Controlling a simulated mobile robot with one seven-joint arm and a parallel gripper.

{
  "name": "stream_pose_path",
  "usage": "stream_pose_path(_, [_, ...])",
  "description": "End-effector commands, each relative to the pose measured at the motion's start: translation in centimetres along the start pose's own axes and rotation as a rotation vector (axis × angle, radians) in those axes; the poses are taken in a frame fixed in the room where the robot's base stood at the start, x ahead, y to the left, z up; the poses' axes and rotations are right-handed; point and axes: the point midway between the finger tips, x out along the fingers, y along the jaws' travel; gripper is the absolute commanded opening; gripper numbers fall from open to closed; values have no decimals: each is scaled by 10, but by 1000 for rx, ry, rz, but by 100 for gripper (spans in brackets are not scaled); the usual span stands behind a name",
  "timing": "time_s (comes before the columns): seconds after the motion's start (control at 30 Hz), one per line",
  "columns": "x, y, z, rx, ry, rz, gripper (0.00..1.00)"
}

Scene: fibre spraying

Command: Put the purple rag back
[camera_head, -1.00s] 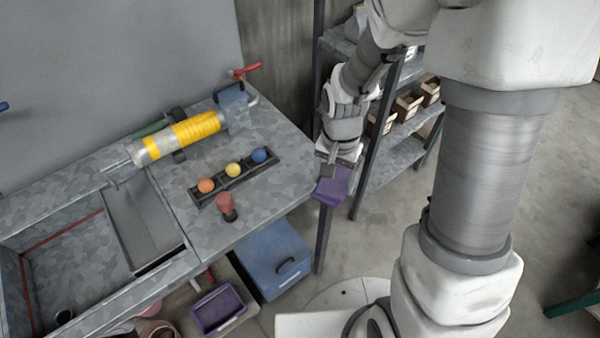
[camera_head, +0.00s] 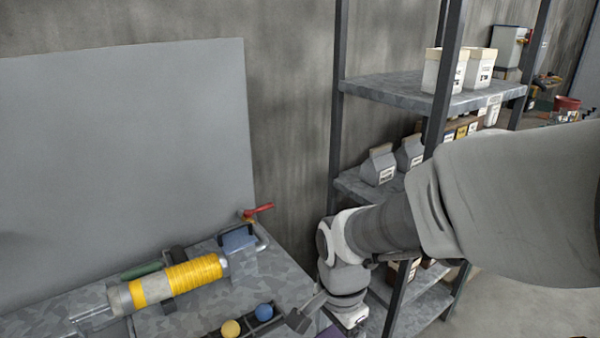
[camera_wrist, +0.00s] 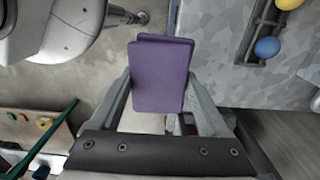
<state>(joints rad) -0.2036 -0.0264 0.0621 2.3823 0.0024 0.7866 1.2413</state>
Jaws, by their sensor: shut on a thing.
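The purple rag (camera_wrist: 162,76) is a folded, flat rectangular piece in the middle of the wrist view. My gripper (camera_wrist: 160,90) is shut on it, with one finger at each side edge. The rag hangs above the floor, apart from the grey workbench, which is at the right in that view. In the head view, only a small purple corner of the rag (camera_head: 330,333) shows at the bottom edge. My gripper is mostly cut off there, at the bench's right end.
The workbench (camera_head: 285,285) carries a yellow-wrapped cylinder (camera_head: 175,280) and a rack with a yellow ball (camera_head: 231,328) and a blue ball (camera_head: 264,312). A metal shelf (camera_head: 400,90) with white containers and grey bags stands close behind my arm. Green-legged furniture (camera_wrist: 45,140) is at lower left in the wrist view.

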Motion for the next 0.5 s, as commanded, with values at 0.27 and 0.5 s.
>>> stream_pose_path(0.27, [30, -46, -9, -1, -2, 3, 34])
stream_pose_path(0.5, [45, -73, -14, -1, 0, -1, 34])
